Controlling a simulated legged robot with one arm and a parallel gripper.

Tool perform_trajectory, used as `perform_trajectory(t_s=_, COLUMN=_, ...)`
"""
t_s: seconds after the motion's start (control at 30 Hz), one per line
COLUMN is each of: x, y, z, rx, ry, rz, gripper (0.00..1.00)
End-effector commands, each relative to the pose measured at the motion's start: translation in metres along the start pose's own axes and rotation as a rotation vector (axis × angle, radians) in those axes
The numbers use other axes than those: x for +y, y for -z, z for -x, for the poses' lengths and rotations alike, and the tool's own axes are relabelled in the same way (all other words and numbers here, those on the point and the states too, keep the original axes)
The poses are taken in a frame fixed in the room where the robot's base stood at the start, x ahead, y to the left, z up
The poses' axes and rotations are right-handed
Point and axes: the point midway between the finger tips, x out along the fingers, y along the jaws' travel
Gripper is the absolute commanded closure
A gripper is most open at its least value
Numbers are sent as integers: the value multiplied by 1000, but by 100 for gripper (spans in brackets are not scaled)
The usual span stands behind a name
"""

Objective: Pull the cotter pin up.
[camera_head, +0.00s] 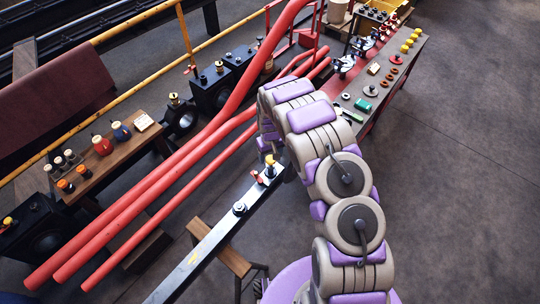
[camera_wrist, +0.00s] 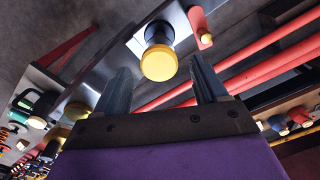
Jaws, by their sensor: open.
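A pin with a yellow-orange head (camera_head: 270,160) stands upright near the far end of a long dark steel bar (camera_head: 215,236); I take it to be the cotter pin. In the wrist view its round yellow head (camera_wrist: 158,65) and dark collar show between and beyond my fingers. A small red piece (camera_head: 256,177) sits beside it on the bar; it also shows in the wrist view (camera_wrist: 201,27), with a yellow knob. My gripper (camera_wrist: 160,68) is open, its two dark fingers apart on either side of the head, with no contact visible. The pin's lower part is hidden.
A dark round fitting (camera_head: 239,208) is further along the bar, which rests on a wooden trestle (camera_head: 220,248). Thick red pipes (camera_head: 165,201) run along the left. A workbench (camera_head: 388,80) with small parts stands at upper right. The floor at right is clear.

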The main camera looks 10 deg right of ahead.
Motion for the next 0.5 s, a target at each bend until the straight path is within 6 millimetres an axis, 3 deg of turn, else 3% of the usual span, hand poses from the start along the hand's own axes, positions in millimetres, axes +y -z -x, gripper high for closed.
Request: perform_trajectory(t_s=0.5, x=-1, y=3, z=109, rx=5, ry=-2, rz=1, gripper=28)
